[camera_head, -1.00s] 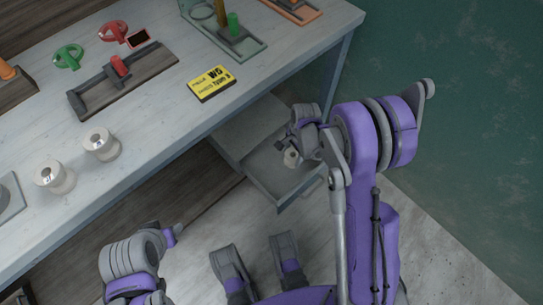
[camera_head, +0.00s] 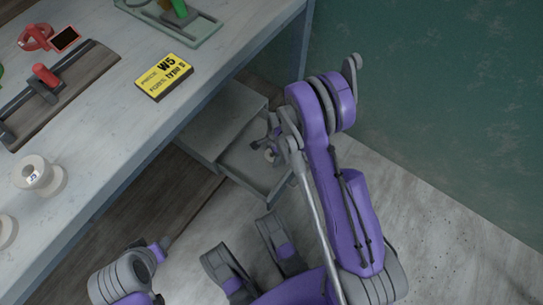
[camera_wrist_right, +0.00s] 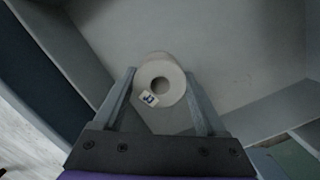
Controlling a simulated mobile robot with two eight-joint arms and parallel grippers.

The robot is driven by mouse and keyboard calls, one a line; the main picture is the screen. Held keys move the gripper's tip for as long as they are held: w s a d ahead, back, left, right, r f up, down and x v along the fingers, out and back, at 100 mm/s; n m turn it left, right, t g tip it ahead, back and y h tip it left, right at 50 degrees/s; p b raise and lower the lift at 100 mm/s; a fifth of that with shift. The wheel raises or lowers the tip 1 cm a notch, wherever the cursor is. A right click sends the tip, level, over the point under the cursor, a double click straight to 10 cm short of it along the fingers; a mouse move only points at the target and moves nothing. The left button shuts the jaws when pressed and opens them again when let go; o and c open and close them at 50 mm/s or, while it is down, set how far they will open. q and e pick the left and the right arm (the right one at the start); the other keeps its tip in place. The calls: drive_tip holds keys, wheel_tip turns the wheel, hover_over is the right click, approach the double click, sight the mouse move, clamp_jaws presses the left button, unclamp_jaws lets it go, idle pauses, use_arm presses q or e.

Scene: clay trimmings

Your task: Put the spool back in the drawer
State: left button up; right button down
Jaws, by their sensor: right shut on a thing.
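A pale spool (camera_wrist_right: 170,72) with a small label sits between the fingers of my right gripper (camera_wrist_right: 160,95), which is shut on it. In the head view the spool (camera_head: 270,155) shows small and partly hidden by the right gripper (camera_head: 268,147). The grey drawer (camera_head: 240,178) under the table is pulled out, and the spool is within its outline. In the wrist view the drawer's pale floor (camera_wrist_right: 225,35) lies behind the spool. I cannot tell whether the spool touches it. My left arm's end (camera_head: 160,246) is at the lower left; its fingers cannot be made out.
The workbench (camera_head: 110,120) carries another spool (camera_head: 40,176), a second one cut by the left edge, a yellow sign (camera_head: 165,76), a dark wooden tray (camera_head: 80,80) and a green-grey tray (camera_head: 195,35). A green wall (camera_head: 430,90) stands at the right. Open floor lies before the drawer.

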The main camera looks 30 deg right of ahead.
drive_tip(key=shift+f, duration=0.7)
drive_tip(key=shift+f, duration=0.1)
unclamp_jaws()
wheel_tip(320, 180, up, 12)
drive_tip(key=d+p, duration=0.1)
drive_tip(key=p, duration=0.2)
drive_tip(key=s+a+r+n+t+h, duration=0.1)
drive_tip(key=s+a+r+n, duration=0.15)
drive_tip(key=r+n, duration=0.35)
drive_tip(key=s+a+r+n+t, duration=0.15)
drive_tip(key=s+r+n, duration=0.25)
drive_tip(key=r, duration=0.4)
drive_tip(key=s+a+r+n+t, duration=0.1)
drive_tip(key=s+a+r+n, duration=0.3)
drive_tip(key=s+n, duration=0.6)
drive_tip(key=shift+r+t, duration=0.35)
drive_tip(key=shift+r, duration=0.3)
